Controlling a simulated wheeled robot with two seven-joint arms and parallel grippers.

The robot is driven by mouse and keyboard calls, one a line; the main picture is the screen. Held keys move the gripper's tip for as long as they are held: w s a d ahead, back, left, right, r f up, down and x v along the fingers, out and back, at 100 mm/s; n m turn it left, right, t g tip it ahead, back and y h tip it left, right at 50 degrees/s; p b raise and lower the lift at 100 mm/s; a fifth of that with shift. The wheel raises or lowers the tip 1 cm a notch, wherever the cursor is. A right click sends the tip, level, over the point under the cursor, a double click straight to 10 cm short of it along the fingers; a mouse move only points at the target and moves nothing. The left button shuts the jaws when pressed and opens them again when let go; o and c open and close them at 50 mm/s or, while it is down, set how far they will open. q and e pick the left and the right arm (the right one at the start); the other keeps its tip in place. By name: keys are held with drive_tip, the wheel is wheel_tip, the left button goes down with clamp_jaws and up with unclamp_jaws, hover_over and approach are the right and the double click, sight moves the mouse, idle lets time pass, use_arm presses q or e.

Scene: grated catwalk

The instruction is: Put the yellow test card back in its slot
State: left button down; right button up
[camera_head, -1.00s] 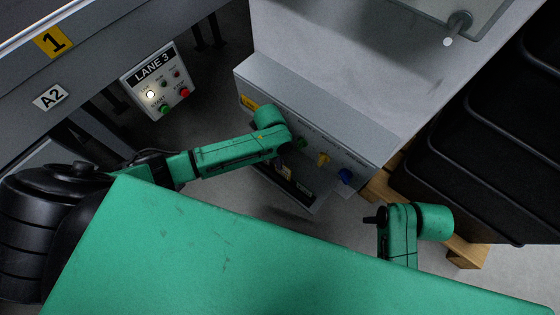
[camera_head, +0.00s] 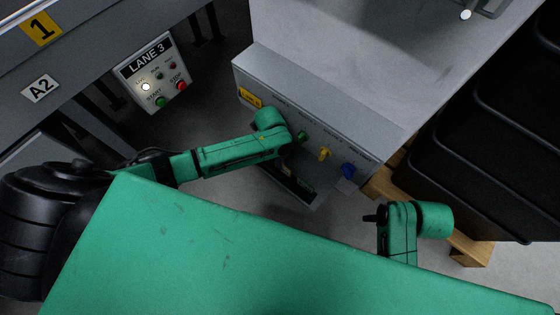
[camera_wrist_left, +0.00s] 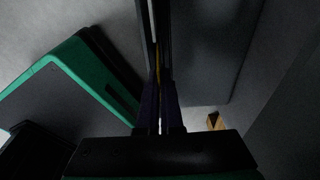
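A thin yellow strip (camera_wrist_left: 158,62), which looks like the yellow test card seen edge-on, lies between the fingers of my left gripper (camera_wrist_left: 159,85) in the left wrist view. The fingers are close together on it. In the head view my left arm reaches the front of a grey box (camera_head: 330,105), and its wrist bends down there. The card cannot be made out in the head view. A dark open recess (camera_head: 298,188) shows low on the box's front, partly hidden by my arm; I cannot tell which slot is the card's. My right gripper is out of view.
Green (camera_head: 302,137), yellow (camera_head: 324,153) and blue (camera_head: 347,170) fittings stick out of the box's front close to my left wrist. A LANE 3 button panel (camera_head: 153,75) is at left. Black crates (camera_head: 480,150) on a wooden pallet (camera_head: 470,247) stand at right.

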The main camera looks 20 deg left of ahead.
use_arm(q)
drive_tip(key=shift+f, duration=0.1)
idle(0.3)
drive_tip(key=c, duration=1)
unclamp_jaws()
drive_tip(key=shift+o, duration=0.3)
drive_tip(key=o, duration=0.3)
drive_tip(key=shift+o, duration=0.2)
